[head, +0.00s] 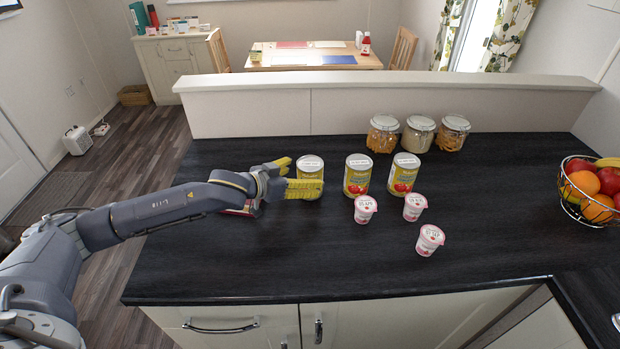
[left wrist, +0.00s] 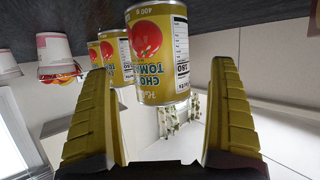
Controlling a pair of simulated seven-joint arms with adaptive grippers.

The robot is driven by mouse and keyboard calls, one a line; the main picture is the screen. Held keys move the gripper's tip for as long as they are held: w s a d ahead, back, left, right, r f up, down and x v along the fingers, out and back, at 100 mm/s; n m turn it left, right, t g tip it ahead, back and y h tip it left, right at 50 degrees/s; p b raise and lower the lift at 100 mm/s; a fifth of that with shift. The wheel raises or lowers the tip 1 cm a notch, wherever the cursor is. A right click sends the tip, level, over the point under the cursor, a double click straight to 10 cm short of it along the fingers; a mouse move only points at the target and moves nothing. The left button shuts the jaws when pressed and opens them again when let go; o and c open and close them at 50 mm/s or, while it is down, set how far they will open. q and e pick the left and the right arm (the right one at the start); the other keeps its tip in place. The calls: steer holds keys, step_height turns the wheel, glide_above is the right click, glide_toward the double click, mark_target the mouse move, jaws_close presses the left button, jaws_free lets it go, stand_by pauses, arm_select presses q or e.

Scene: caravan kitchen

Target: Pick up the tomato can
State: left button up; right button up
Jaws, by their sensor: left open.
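Three yellow tomato cans stand in a row on the dark counter: a left can (head: 310,168), a middle can (head: 357,176) and a right can (head: 403,175). My left gripper (head: 302,178), with yellow ribbed fingers, is at the left can, and a finger covers its lower part in the head view. In the left wrist view the fingers (left wrist: 165,125) are spread wide. The nearest can (left wrist: 158,55) shows between and beyond them, with its label and red tomato picture facing the camera. Contact cannot be told. My right gripper is not in view.
Pink-and-white yogurt cups (head: 414,207) stand in front of the cans, to the right. Glass jars (head: 418,134) stand behind, by the low wall (head: 400,98). A wire fruit basket (head: 590,187) is at the far right. The front of the counter (head: 270,265) is clear.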

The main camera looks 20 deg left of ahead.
arm_select(q)
steer(key=shift+x, duration=2)
steer(key=shift+a+f, duration=0.15)
steer(key=c, duration=1.5)
steer(key=shift+c, duration=0.8)
